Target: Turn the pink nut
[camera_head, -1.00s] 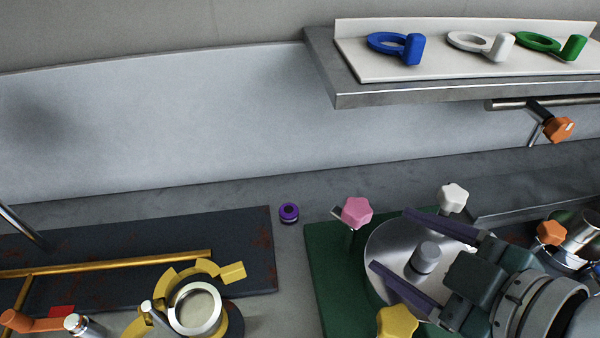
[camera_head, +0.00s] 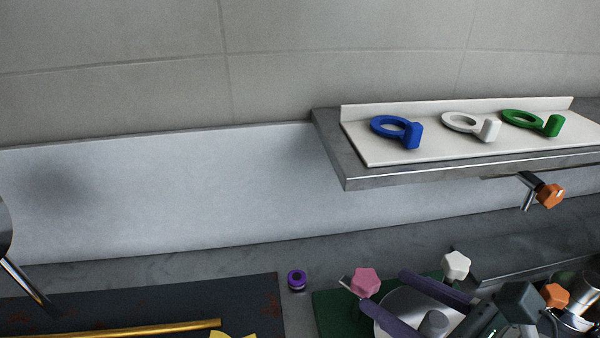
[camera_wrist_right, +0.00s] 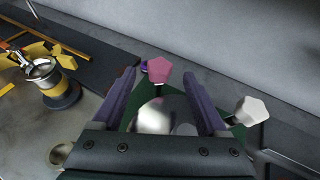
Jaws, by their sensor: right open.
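In the head view one fingertip is close to the pink nut. In the right wrist view the pink nut (camera_wrist_right: 160,76) shows beyond and between the open fingers (camera_wrist_right: 165,85), with nothing held. A white star knob (camera_head: 455,265) stands on the far side of the lid. My left gripper is not in view.
A shelf (camera_head: 420,172) above holds blue (camera_head: 397,131), white (camera_head: 472,126) and green (camera_head: 532,122) ring-handled pieces. Orange knobs (camera_head: 549,196) sit at the right. A purple ring (camera_head: 297,280) lies left of the pink nut. A dark mat (camera_head: 130,300) lies at the left.

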